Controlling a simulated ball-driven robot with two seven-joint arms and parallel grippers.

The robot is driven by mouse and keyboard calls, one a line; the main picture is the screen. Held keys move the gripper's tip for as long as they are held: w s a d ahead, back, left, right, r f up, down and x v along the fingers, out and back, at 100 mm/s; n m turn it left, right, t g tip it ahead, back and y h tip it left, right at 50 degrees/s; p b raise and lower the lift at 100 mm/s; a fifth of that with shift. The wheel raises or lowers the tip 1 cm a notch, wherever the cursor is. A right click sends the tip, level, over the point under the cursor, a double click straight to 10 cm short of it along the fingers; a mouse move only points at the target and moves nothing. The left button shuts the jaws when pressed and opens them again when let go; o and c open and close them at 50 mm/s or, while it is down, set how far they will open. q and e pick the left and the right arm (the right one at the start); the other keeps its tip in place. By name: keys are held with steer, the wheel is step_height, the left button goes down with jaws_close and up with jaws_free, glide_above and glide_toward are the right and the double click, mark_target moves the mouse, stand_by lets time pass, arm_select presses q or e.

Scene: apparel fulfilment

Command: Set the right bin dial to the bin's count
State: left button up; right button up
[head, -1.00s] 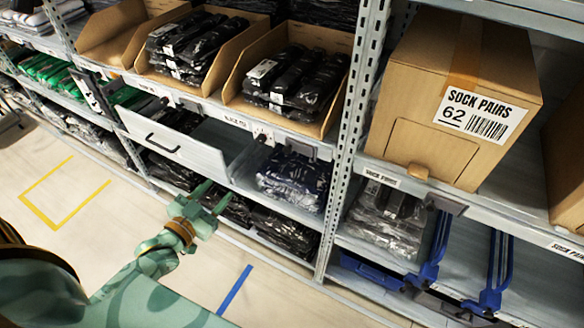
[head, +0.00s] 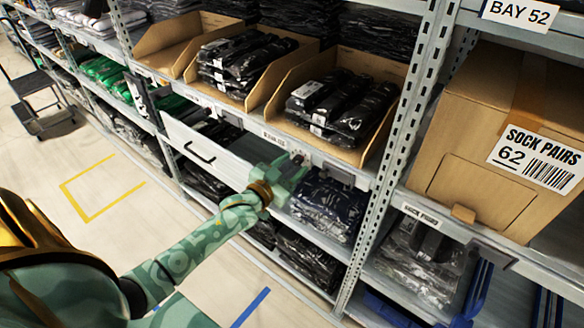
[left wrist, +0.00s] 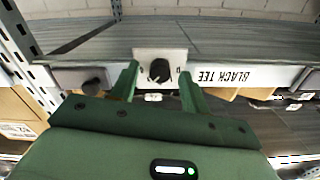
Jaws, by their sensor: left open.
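The right bin (head: 278,96) is an open cardboard bin holding several bagged black tees (head: 343,106). Below it on the shelf edge is a small dark dial (head: 298,158), partly hidden by my left gripper (head: 288,172) in the head view. In the left wrist view, which is upside down, the dark round dial (left wrist: 159,70) sits on a pale plate beside a "BLACK TEE" label (left wrist: 232,76). My left gripper (left wrist: 158,73) is open, with one finger on each side of the dial. I cannot tell whether the fingers touch it. The dial's reading is not legible. My right gripper is not in view.
A second cardboard bin (head: 190,72) with black packs stands to the left. A white drawer front with a handle (head: 200,152) juts out below the bins. A rack post (head: 396,150) and a sock box (head: 475,190) are to the right.

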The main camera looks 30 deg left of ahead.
arm_select(q)
steer(key=shift+w, duration=0.15)
steer(key=c, duration=1)
steer(key=shift+r+n+p, duration=0.2)
steer(key=shift+n+p, duration=1)
steer(key=shift+n, duration=0.3)
steer(key=shift+f+n+p, duration=0.1)
steer(key=shift+n+p, duration=0.5)
steer(key=shift+n, duration=0.6)
steer(key=shift+n+p, duration=0.45)
steer(key=shift+n, duration=0.85)
steer(key=shift+f, duration=0.1)
